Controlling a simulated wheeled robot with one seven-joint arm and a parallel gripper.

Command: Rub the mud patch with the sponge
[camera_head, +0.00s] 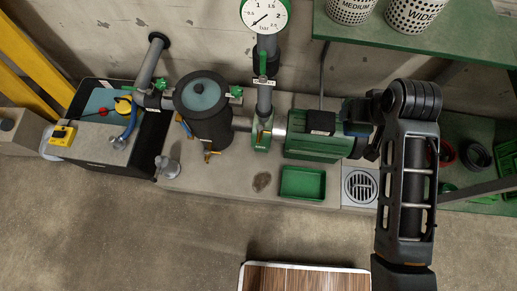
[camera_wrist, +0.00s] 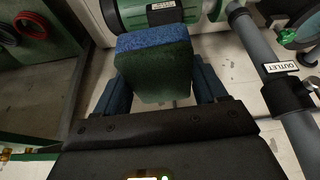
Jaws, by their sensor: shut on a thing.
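The mud patch (camera_head: 262,182) is a small dark brown spot on the pale concrete plinth, left of a green tray, in the head view. My gripper (camera_wrist: 160,88) is shut on the sponge (camera_wrist: 154,72), a block with a blue layer and a dark green layer, held between blue fingers in the wrist view. In the head view my gripper is near the right end of the green motor, up and to the right of the mud patch and apart from it. The sponge is not clear in the head view, and the wrist view does not clearly show the patch.
The green tray (camera_head: 303,183) and a floor drain (camera_head: 361,187) lie right of the patch. The green motor (camera_head: 318,146), a gauge (camera_head: 265,16) on a pipe and a dark tank (camera_head: 204,104) stand behind. A wooden board (camera_head: 305,279) is in front. The floor between is clear.

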